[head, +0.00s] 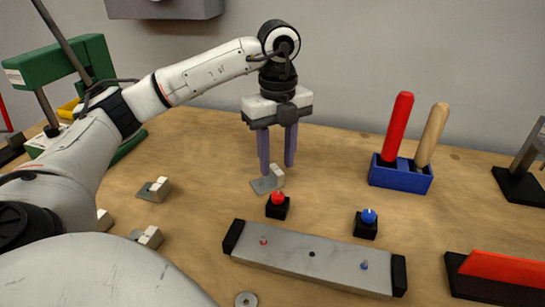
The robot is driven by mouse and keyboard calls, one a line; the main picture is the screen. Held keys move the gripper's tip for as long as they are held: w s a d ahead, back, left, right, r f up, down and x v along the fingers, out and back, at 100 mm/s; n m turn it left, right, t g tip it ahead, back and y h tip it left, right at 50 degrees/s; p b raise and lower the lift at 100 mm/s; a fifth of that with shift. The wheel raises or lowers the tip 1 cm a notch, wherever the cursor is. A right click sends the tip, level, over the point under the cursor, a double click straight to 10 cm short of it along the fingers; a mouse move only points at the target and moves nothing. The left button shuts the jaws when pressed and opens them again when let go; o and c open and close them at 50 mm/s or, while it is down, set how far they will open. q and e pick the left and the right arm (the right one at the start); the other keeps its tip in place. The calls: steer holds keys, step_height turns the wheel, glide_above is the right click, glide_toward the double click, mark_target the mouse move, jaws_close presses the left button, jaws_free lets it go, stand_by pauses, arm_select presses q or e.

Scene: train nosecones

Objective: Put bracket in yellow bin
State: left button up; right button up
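A small metal bracket (264,185) with a flat plate and a raised block lies on the wooden table, just below my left gripper. My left gripper (277,170) points down with its two purple fingers apart. The left fingertip overlaps the bracket's plate in the picture; I cannot tell whether they touch. More brackets lie to the left: one (154,189), another (148,237) and one (103,220) partly hidden by my arm. A yellow bin (68,109) shows only in part at the far left, behind my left arm and near a green tool. My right gripper is out of view.
A red-knobbed block (278,206) stands close in front of the bracket. A blue-knobbed block (366,224) and a long grey plate (312,256) lie nearer. A blue holder (400,177) with red and wooden handles stands at right. A green press (62,62) stands at left.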

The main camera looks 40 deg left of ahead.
arm_select(q)
step_height(320, 180, down, 2)
steer(key=shift+f, duration=0.1)
jaws_close()
